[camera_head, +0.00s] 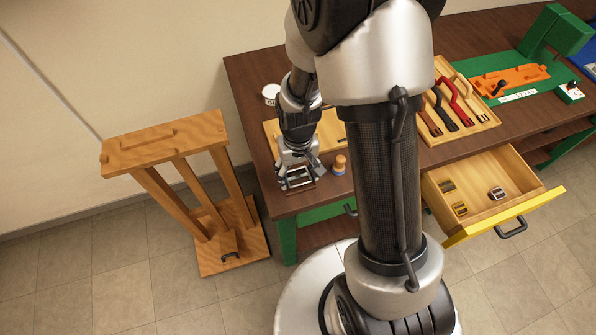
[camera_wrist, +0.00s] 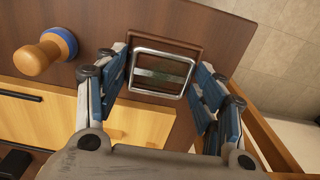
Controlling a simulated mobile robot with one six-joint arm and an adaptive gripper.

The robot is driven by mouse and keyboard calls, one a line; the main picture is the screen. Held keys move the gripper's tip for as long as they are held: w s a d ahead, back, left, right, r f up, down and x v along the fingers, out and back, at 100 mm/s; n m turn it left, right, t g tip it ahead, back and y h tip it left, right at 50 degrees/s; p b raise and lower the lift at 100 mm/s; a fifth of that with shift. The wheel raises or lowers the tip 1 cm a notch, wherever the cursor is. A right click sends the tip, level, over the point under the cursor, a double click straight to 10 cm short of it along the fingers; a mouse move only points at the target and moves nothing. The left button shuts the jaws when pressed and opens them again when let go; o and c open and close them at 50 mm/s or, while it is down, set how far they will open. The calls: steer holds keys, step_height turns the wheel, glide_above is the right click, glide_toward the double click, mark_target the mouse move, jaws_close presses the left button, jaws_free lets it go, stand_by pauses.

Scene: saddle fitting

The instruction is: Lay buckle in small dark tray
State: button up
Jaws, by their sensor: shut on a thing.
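A silver rectangular buckle (camera_wrist: 160,75) with a cross bar sits between the two fingers of my gripper (camera_wrist: 160,66) in the wrist view. My gripper is shut on the buckle by its sides. The small dark tray (camera_wrist: 170,39) has a brown rim and lies right behind and under the buckle in that view. In the head view my gripper (camera_head: 298,177) is over the tray at the table's front left corner. I cannot tell whether the buckle touches the tray floor.
A wooden knob tool (camera_wrist: 38,58) with a blue band stands beside the tray. A light wooden board (camera_wrist: 130,121) lies close by. An open yellow-fronted drawer (camera_head: 515,212) holds several buckles. A wooden stand (camera_head: 185,190) is left of the table.

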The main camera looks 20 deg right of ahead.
mark_target(298, 176)
steer(key=shift+f+b, duration=0.45)
steer(key=shift+f, duration=0.15)
steer(key=o, duration=1.2)
steer(key=shift+r, duration=6.05)
